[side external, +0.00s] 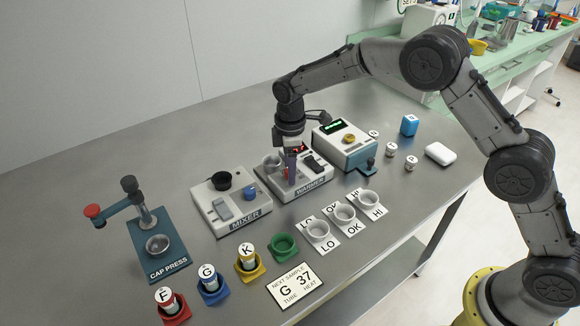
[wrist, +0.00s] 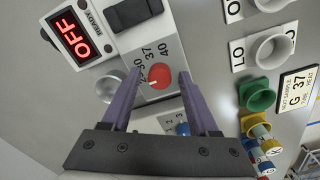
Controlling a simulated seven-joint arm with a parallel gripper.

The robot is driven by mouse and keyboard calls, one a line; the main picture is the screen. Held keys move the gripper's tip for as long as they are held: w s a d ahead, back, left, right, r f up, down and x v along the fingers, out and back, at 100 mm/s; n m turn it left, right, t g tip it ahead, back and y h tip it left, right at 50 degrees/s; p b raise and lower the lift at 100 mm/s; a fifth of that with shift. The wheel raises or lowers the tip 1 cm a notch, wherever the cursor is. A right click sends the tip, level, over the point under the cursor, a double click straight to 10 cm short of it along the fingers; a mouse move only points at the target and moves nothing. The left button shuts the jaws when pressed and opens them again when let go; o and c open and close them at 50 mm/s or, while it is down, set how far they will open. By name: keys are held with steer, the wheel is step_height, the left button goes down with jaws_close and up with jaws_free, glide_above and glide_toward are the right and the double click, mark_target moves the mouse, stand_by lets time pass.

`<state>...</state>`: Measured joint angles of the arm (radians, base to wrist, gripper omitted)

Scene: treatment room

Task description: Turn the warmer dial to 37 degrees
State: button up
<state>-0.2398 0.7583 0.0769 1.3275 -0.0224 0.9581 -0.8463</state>
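The warmer (side external: 322,181) is a white box in the middle of the table. Its red dial (wrist: 160,76) shows in the wrist view beside a printed scale with 30, 37 and 40. A small white mark on the dial points to the lower left, away from the 37; the exact reading is unclear. The warmer's red display (wrist: 74,33) reads OFF. My gripper (wrist: 159,75) is open, its purple fingers on either side of the dial in the wrist view; contact cannot be told. In the side view my gripper (side external: 291,168) points down over the warmer and hides the dial.
The mixer (side external: 224,204) stands left of the warmer, a device with a green display (side external: 345,143) right of it. Cups on LO/OK/HI cards (side external: 327,244) and tube holders lie in front. A card (side external: 294,286) reads G 37. The cap press (side external: 155,235) is far left.

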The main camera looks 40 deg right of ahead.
jaws_close()
steer(key=shift+m, duration=0.3)
steer(key=m, duration=1.1)
steer(key=shift+w+m, duration=0.1)
steer(key=shift+m, duration=1.9)
steer(key=shift+r, duration=0.1)
